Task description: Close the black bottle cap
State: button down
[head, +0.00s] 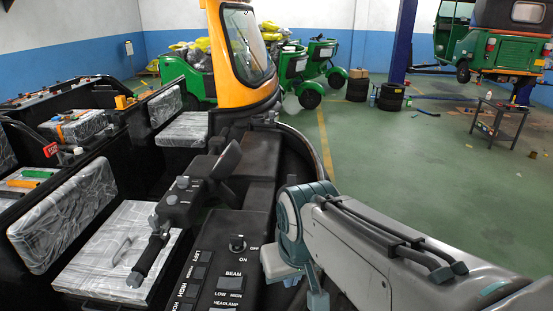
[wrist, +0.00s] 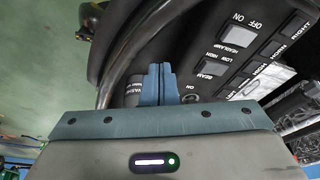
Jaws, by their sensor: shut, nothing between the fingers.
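I cannot make out a black bottle or its cap in either view. My gripper (wrist: 161,82) shows in the wrist view with its two blue-grey fingers together and nothing between them. The fingertips are over a black control panel (wrist: 215,45) with white lettering. I cannot tell whether they touch it. The same panel (head: 216,283) is at the bottom middle of the head view, left of my arm. My fingers are hard to make out there.
A black knob (head: 237,243) stands on the panel between OFF and ON. A handlebar (head: 150,258) is to its left. A grey plastic-wrapped seat (head: 110,245) lies farther left. The open green floor (head: 400,160) is beyond the vehicle. A small table (head: 508,112) stands at the right.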

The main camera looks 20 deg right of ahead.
jog(key=w+d+r+m+g+p, duration=0.1)
jog(key=w+d+r, duration=0.1)
jog(key=w+r, duration=0.6)
jog(key=w+d+r+m, duration=0.15)
jog(key=w+r, duration=0.25)
jog(key=w, duration=0.8)
jog(key=w+d+m+g+p, duration=0.1)
jog(key=w+d, duration=0.4)
jog(key=w, duration=0.2)
jog(key=w+d+m+p, duration=0.1)
jog(key=w+d, duration=0.3)
jog(key=w, duration=0.3)
jog(key=s+f, duration=0.3)
jog(key=f, duration=0.5)
jog(key=shift+a+f, duration=0.3)
jog(key=shift+a, duration=0.15)
jog(key=shift+s, duration=0.1)
jog(key=shift+s+d+f, duration=0.1)
jog(key=shift+s+b, duration=0.1)
jog(key=shift+b, duration=0.5)
